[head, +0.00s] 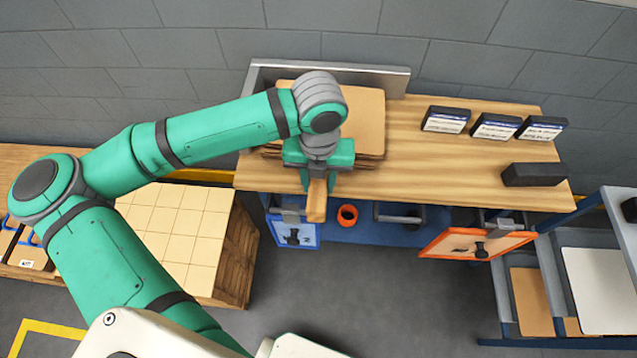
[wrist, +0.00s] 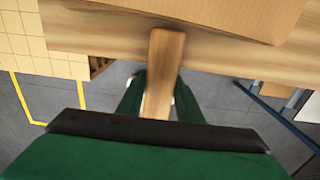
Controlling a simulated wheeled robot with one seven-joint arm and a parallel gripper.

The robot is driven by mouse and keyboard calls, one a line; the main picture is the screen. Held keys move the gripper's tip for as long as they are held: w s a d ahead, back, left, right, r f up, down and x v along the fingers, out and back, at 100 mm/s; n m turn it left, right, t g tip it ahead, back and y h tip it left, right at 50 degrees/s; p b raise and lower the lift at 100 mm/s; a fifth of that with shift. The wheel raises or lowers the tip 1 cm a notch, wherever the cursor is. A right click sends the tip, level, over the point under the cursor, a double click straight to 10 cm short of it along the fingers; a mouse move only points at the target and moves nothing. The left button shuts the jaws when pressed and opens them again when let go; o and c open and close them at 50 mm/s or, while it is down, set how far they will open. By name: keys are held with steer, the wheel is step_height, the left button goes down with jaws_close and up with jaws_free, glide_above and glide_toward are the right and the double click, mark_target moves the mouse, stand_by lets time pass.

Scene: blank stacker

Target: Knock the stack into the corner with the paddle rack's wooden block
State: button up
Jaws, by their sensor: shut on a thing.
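My gripper (head: 317,182) is shut on a wooden block (head: 316,203), a long light-brown bar. In the head view it is at the front edge of the wooden bench top, just in front of the stack. The block also shows in the wrist view (wrist: 163,75), held between the fingers and reaching toward the bench. The stack of flat brown sheets (head: 364,110) lies at the back left of the bench, against a grey metal corner fence (head: 380,76). My arm hides part of the stack and the left part of the fence. One stack edge shows in the wrist view (wrist: 220,15).
Three dark boxes with white labels (head: 494,126) and a black block (head: 534,174) stand on the right of the bench (head: 440,180). A pallet of pale blocks (head: 180,225) stands left.

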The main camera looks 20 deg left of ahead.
steer(key=shift+w+a, duration=0.15)
steer(key=shift+w, duration=0.4)
steer(key=shift+w+a, duration=0.1)
steer(key=shift+w, duration=0.25)
steer(key=shift+w+a, duration=0.2)
steer(key=shift+w, duration=0.5)
steer(key=shift+w+a, duration=0.1)
steer(key=shift+w, duration=0.2)
steer(key=shift+s, duration=0.15)
steer(key=shift+s+d, duration=0.3)
steer(key=shift+s, duration=0.6)
steer(key=shift+r, duration=4.5)
